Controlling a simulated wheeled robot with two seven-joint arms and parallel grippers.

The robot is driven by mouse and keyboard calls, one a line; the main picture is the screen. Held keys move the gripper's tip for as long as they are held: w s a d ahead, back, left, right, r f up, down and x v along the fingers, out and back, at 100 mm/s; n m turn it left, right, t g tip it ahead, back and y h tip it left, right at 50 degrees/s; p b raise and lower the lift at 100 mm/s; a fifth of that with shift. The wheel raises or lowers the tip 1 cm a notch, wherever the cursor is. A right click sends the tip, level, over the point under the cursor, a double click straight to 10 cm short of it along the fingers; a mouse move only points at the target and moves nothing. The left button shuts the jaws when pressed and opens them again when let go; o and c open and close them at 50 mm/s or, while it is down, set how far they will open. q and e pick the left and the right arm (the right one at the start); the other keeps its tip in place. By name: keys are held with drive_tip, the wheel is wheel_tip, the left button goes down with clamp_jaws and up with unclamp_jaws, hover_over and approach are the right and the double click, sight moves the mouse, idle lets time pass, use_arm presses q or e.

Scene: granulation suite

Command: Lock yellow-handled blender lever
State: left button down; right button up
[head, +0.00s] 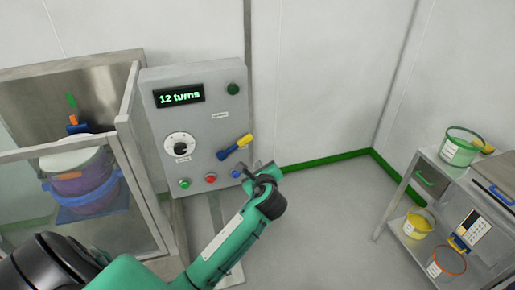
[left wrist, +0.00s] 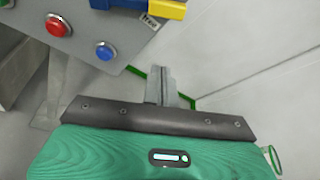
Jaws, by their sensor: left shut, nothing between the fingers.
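The blender lever (head: 236,147) is on the grey control panel (head: 205,110). It has a blue arm and a yellow handle, and it slants up to the right. In the left wrist view the yellow handle (left wrist: 165,10) shows at the top edge, cut off by the frame. My left gripper (head: 257,169) is just below and right of the lever, apart from it. In the left wrist view its fingers (left wrist: 164,84) are together and empty. My right gripper is in neither view.
The panel has a display reading "12 turns" (head: 179,96), a dial (head: 181,145), and green, red and blue buttons (head: 236,173) along its bottom. A framed enclosure (head: 130,118) stands left. A shelved cart (head: 433,158) with tubs stands right. Open floor lies between.

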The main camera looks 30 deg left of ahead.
sight(235, 147)
use_arm(q)
drive_tip(key=shift+w+a, duration=0.1)
drive_tip(key=w+a+p, duration=0.5)
drive_tip(key=a, duration=0.2)
drive_tip(key=shift+w+a+r, duration=0.15)
drive_tip(key=shift+w+r, duration=0.05)
drive_tip(key=shift+w, duration=0.15)
idle(0.4)
